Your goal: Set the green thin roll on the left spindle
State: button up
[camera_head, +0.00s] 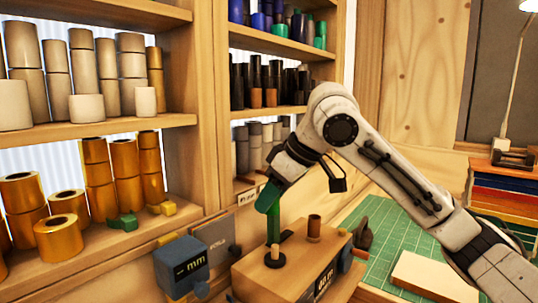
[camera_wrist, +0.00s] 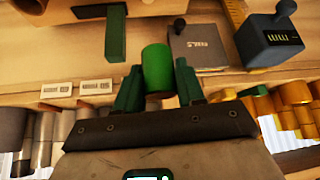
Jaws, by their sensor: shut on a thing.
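The green thin roll (camera_head: 273,228) is upright in my gripper (camera_head: 268,196), with its lower part showing below the fingers. In the wrist view, my gripper (camera_wrist: 158,86) has its two green fingers on either side of the green roll (camera_wrist: 157,68). The left spindle (camera_head: 275,252) is a short peg with a dark base on the wooden stand (camera_head: 262,279). The roll's lower end is over or at this peg; I cannot tell whether they touch. A brown roll (camera_head: 314,228) stands farther right on the stand.
Shelves with gold rolls (camera_head: 62,235) rise on the left. A green cutting mat (camera_head: 400,240) lies to the right, with a pale board (camera_head: 430,275) on it.

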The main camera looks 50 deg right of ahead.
aim_at(275, 245)
jog(key=f, duration=0.3)
jog(key=shift+s+d+f, duration=0.2)
jog(key=shift+s, duration=0.15)
jog(key=shift+f+b, duration=1.5)
jog(key=shift+b, duration=0.2)
jog(key=shift+f+b, duration=1.1)
jog(key=shift+f, duration=0.8)
jog(key=o, duration=1.1)
jog(key=v, duration=1)
jog(key=shift+s+r+p, duration=0.25)
jog(key=shift+p, duration=0.05)
